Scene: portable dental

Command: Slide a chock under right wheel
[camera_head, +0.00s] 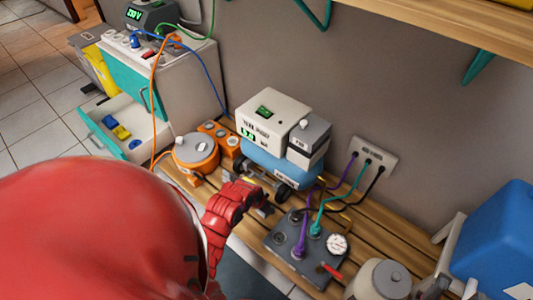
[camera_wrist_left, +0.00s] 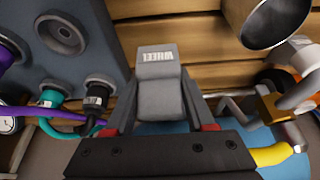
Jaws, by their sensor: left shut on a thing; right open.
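A grey chock (camera_wrist_left: 157,85) marked "WHEEL" is held in my left gripper (camera_wrist_left: 160,120), which is shut on it above the wooden slats. In the head view the red left hand (camera_head: 232,205) is in front of the blue-tank compressor (camera_head: 270,165); the held chock shows only as a small grey shape at its fingertips. The compressor's right dark wheel (camera_head: 283,192) is close to the hand, and the left wheel (camera_head: 238,166) stands further left. Whether the chock touches a wheel cannot be told. My right gripper is open; its fingers are hard to make out in the head view.
A grey socket panel (camera_head: 283,245) with purple and teal hoses and a gauge lies just right of the hand. An orange pot (camera_head: 196,152) stands left of the compressor. A jar (camera_head: 380,282) is at the front right. A yellow hose (camera_wrist_left: 270,155) runs beside the left gripper.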

